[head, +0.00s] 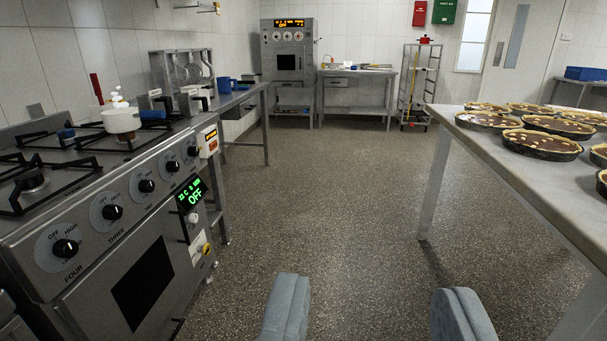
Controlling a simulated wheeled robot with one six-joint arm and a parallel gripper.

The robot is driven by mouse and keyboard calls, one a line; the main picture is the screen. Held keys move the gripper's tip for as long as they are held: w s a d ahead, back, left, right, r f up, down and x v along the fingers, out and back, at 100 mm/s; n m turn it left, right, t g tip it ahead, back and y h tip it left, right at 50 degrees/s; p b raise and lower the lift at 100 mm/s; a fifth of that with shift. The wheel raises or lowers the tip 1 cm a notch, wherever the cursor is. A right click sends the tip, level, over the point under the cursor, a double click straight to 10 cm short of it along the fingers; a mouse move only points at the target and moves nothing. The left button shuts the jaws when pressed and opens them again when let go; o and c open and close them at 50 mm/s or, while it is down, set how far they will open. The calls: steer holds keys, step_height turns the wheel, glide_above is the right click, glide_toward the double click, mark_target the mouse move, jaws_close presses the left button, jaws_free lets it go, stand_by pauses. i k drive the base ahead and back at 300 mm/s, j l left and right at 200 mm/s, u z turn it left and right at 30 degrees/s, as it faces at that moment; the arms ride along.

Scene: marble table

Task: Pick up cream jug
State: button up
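My gripper (372,298) shows at the bottom of the view, its two grey-blue padded fingers wide apart. Nothing is between them except the speckled floor further off. I cannot make out a cream jug for certain. A small white pot (121,121) with white lumps at its top sits on the stove (100,215) at the left. A white vessel-like thing (203,99) stands on the counter behind the stove, too small to identify. A blue mug-like thing (224,84) stands near it. All of these are well away from my gripper.
A steel counter (235,98) runs behind the stove. An oven unit (288,65), a bench (355,73) and a wheeled rack (417,85) stand at the back. The floor (330,190) between is clear.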

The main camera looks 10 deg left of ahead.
mark_target(153, 101)
steer(key=i+l+u, duration=0.15)
steer(key=i, duration=1.55)
steer(key=i+j+u, duration=0.1)
steer(key=i+u, duration=0.3)
steer(key=i, duration=0.3)
steer(key=i+l+u, duration=0.15)
steer(key=i+u, duration=0.25)
steer(key=i, duration=0.35)
steer(key=i+j+u, duration=0.3)
steer(key=i, duration=0.2)
